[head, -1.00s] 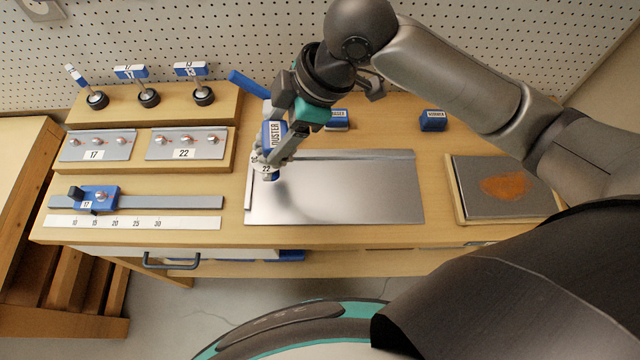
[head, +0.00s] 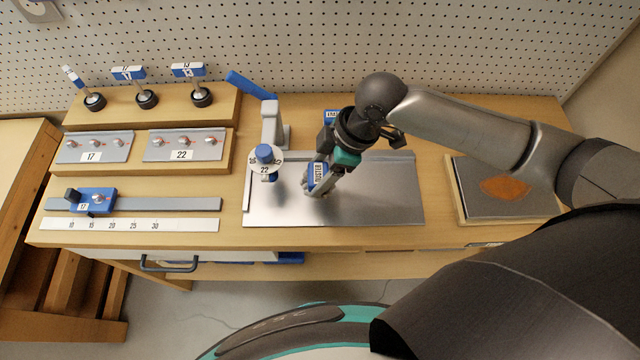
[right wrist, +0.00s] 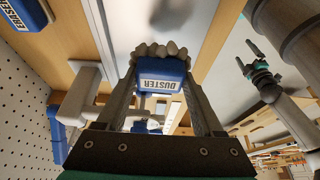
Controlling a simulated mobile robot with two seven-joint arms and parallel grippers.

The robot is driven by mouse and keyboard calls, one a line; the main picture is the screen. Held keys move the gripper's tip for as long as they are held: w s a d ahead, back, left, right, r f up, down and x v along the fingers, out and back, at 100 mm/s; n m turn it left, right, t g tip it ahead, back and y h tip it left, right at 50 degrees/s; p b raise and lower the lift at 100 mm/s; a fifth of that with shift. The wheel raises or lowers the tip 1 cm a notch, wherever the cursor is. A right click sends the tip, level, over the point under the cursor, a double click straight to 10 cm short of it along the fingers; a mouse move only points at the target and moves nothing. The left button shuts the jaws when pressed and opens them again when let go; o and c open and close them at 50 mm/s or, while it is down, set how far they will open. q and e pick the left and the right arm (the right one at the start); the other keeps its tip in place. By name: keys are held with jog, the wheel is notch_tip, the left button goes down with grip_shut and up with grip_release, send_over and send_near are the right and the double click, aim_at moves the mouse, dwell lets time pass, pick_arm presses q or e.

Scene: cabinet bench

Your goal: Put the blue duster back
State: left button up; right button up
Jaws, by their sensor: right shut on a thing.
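My right gripper (head: 316,188) is shut on the blue duster (head: 319,176), a block with a white "DUSTER" label. It holds the duster over the grey metal plate (head: 390,205); the gap below is unclear. In the right wrist view the duster (right wrist: 160,77) sits between the fingers, with lumpy grey bristles at its far side. Another gripper, seemingly my left one (right wrist: 262,82), shows small at the right of that view; its jaws are too small to judge. It is not in the head view.
A clamp-like post with a blue knob (head: 264,152) and a "22" dial stands at the plate's left edge. A blue eraser block (head: 331,117) sits behind my right gripper. A board with a rust-coloured patch (head: 507,188) lies at right. Stamps and a ruler (head: 130,224) are at left.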

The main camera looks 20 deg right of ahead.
notch_tip(320, 180, down, 5)
jog(key=shift+f+b, duration=0.2)
jog(key=shift+b, duration=0.2)
jog(key=o, duration=1.5)
jog(key=shift+c, duration=0.2)
jog(key=shift+r, duration=0.1)
jog(key=p+v, duration=0.2)
jog(key=v, duration=1)
